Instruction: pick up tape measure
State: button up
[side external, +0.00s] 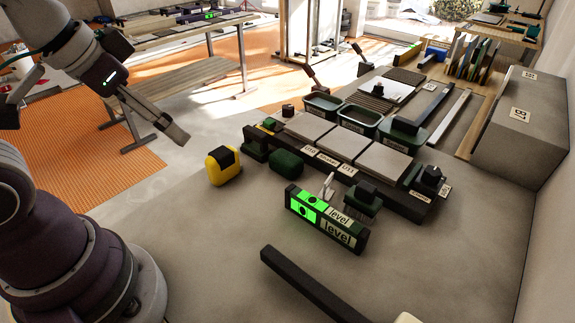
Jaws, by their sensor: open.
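The tape measure (223,166) looks like a yellow and black rounded case. It sits upright on the grey work surface, left of the tile rack in the side external view. My gripper (178,138) is above and to the left of it in the picture, apart from it and pointing down to the right. The gripper is open and empty, though its fingers overlap at this angle. Nothing hides the tape measure.
A green and black level (327,219) stands in front of a rack with grey tiles (345,142). A dark green rounded block (286,164) is right of the tape measure. A black bar (310,287) lies at the front. Surface left of the level is clear.

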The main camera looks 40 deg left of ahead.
jog(key=shift+o, duration=1.3)
jog(key=m+g, duration=0.6)
jog(key=m, duration=1.2)
send_over(221, 153)
jog(key=f, duration=0.9)
jog(key=shift+s+a, duration=0.3)
jog(key=shift+a, duration=0.05)
jog(key=f, duration=1)
jog(key=shift+w+d+f, duration=0.1)
jog(key=shift+w+d, duration=0.2)
jog(key=c, duration=1.2)
